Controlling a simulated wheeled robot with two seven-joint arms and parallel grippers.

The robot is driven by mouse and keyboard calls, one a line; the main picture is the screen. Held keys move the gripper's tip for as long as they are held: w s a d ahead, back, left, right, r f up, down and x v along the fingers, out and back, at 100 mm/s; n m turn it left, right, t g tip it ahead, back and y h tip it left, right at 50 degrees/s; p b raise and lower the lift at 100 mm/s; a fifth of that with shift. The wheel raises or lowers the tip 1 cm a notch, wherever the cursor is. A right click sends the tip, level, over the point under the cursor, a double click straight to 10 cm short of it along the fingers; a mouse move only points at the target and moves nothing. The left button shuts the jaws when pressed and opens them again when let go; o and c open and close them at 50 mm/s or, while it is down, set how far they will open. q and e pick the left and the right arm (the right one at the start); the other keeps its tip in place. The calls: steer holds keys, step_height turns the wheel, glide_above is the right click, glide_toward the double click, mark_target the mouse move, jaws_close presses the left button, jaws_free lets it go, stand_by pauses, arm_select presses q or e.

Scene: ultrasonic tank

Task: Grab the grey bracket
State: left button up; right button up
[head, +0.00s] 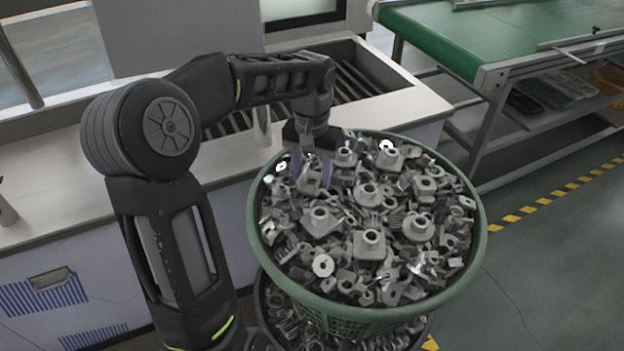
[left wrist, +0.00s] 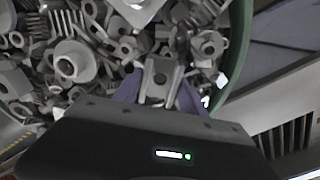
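A grey metal bracket (head: 311,179) with a round hole sits between the purple fingers of my left gripper (head: 312,172), at the back left of the green basket (head: 256,225). In the left wrist view the bracket (left wrist: 160,76) fills the gap between the two fingertips of my left gripper (left wrist: 160,88), which appear to touch its sides. The bracket is at the top of the pile; whether it is clear of the parts below cannot be told. Its lower end is partly hidden. My right gripper is not in view.
Many similar grey metal parts (head: 369,243) fill the basket close around the gripper. A second container of parts (head: 290,327) is underneath. A sink counter (head: 408,105) stands behind, and a green-topped table (head: 480,40) is at the back right.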

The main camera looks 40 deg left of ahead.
mark_target(312, 185)
arm_select(q)
jaws_close()
stand_by(0.3)
step_height(312, 185, up, 10)
steer(key=p, duration=0.2)
stand_by(0.3)
stand_by(0.6)
